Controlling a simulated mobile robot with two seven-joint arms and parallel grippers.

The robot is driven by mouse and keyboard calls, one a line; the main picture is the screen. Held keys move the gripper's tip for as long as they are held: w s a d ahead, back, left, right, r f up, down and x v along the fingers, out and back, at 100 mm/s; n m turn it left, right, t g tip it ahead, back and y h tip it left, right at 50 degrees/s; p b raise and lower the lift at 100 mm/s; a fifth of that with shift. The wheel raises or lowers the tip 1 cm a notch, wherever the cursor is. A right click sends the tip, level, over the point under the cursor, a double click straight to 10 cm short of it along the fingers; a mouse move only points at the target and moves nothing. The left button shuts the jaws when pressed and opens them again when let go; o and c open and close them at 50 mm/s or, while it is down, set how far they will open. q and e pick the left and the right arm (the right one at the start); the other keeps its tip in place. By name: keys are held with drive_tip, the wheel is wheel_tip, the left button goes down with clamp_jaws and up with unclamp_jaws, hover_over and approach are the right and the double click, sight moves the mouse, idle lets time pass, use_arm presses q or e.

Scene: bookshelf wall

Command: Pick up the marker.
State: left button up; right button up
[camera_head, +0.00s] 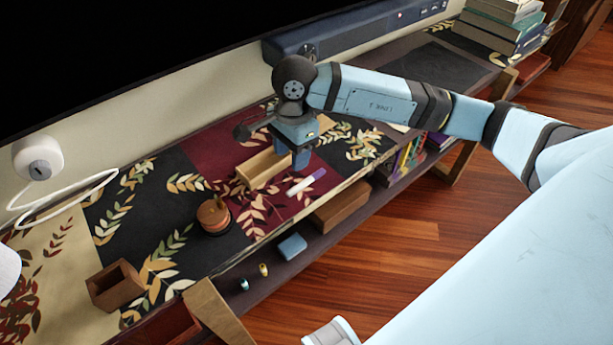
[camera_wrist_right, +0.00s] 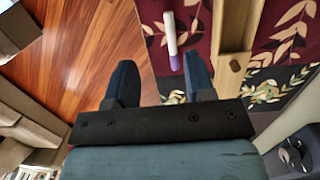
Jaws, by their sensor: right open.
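The marker (camera_head: 306,182), white with a purple cap, lies on the patterned cloth near the front edge of the shelf top. In the right wrist view the marker (camera_wrist_right: 171,38) lies beyond the fingertips, between their lines but nearer the right-hand finger, its purple end toward me. My right gripper (camera_head: 301,158) is just behind the marker and beside a wooden box; in its own view the gripper (camera_wrist_right: 160,75) has its two blue fingers wide apart with nothing between them.
The open wooden box (camera_head: 263,169) stands close to the marker's left. A round wooden item (camera_head: 213,215) and a small wooden box (camera_head: 116,285) are further left. A lower shelf holds a blue item (camera_head: 292,247) and a wooden block (camera_head: 340,207). Books (camera_head: 505,25) are stacked far right.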

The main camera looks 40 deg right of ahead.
drive_tip(key=d+h, duration=0.1)
drive_tip(key=d, duration=0.1)
drive_tip(key=b, duration=0.1)
hover_over(301, 184)
drive_tip(key=f, duration=0.6)
drive_tip(key=shift+s+a+f, duration=0.15)
drive_tip(key=shift+a+f, duration=0.2)
drive_tip(key=shift+a, duration=0.05)
drive_tip(key=shift+f, duration=0.75)
drive_tip(key=f, duration=0.1)
drive_tip(key=f+b, duration=0.1)
drive_tip(key=f, duration=0.2)
drive_tip(key=shift+w+d+f+b, duration=0.2)
drive_tip(key=shift+d+b, duration=0.1)
drive_tip(key=shift+d, duration=0.1)
drive_tip(key=shift+f, duration=0.25)
clamp_jaws()
use_arm(q)
drive_tip(key=shift+w+d+r+t, duration=0.35)
drive_tip(key=shift+t, duration=0.05)
